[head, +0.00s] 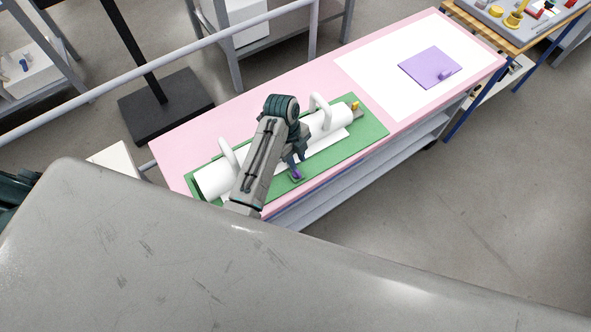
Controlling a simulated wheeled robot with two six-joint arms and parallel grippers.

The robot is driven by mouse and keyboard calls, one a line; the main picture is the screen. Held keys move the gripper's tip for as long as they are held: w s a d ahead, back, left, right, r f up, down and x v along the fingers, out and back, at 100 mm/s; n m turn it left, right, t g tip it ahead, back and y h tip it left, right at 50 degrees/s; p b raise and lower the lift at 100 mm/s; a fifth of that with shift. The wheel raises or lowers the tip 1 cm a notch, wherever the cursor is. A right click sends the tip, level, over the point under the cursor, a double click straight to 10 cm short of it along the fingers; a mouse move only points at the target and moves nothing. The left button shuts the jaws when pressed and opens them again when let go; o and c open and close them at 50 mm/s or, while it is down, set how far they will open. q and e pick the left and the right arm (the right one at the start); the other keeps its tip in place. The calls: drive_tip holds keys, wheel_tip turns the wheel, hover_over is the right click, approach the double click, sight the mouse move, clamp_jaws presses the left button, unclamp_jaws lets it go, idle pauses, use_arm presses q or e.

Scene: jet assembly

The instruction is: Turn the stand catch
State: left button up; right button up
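A white cylinder (332,119) with two white loop handles lies lengthwise on a green base (371,131) on the pink-topped table. My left arm crosses in front of it and hides its middle. My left gripper (297,168) points down at the near side of the cylinder. A small purple part (297,175) shows right at its fingertips; I cannot tell whether the fingers touch or grip it. A small yellow part (355,106) stands at the cylinder's right end. I cannot tell which part is the stand catch. My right gripper is out of view.
A purple plate (428,66) with a small raised part lies on a white sheet (372,72) on the table's right half. A grey rail (200,43) runs behind the table. A wooden-edged bench (480,22) with coloured parts stands at the upper right. Floor to the right is clear.

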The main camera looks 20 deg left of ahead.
use_arm(q)
drive_tip(key=m, duration=0.2)
drive_tip(key=shift+s+d+r+m+g, duration=0.1)
drive_tip(key=shift+m+g, duration=0.2)
drive_tip(key=shift+f+m, duration=0.35)
drive_tip(key=shift+m, duration=0.15)
drive_tip(key=shift+f+b, duration=1.2)
drive_tip(key=shift+f, duration=2.05)
